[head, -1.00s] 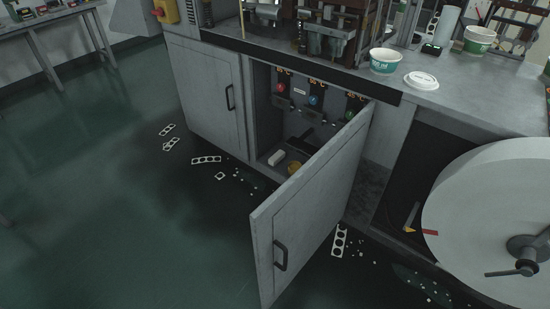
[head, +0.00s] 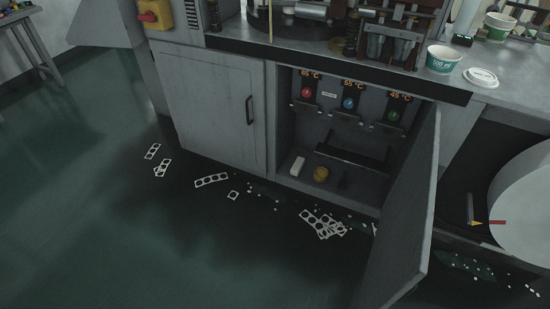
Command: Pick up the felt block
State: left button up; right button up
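A small white block (head: 297,166), which looks like the felt block, lies on the floor of the open cabinet (head: 340,190), near its left front. Neither of my grippers is in the head view, and nothing touches the block.
The open cabinet door (head: 405,220) sticks out toward me on the right. The left door (head: 212,105) is shut. Punched white strips (head: 211,180) and scraps litter the green floor. A large white roll (head: 525,205) stands at the right.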

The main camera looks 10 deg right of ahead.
aim_at(297, 168)
jog(key=i+j, duration=0.15)
jog(key=i, duration=0.3)
jog(key=i+j, duration=0.2)
jog(key=i, duration=0.2)
jog(key=i+j, duration=0.15)
jog(key=i, duration=0.3)
jog(key=u, duration=0.05)
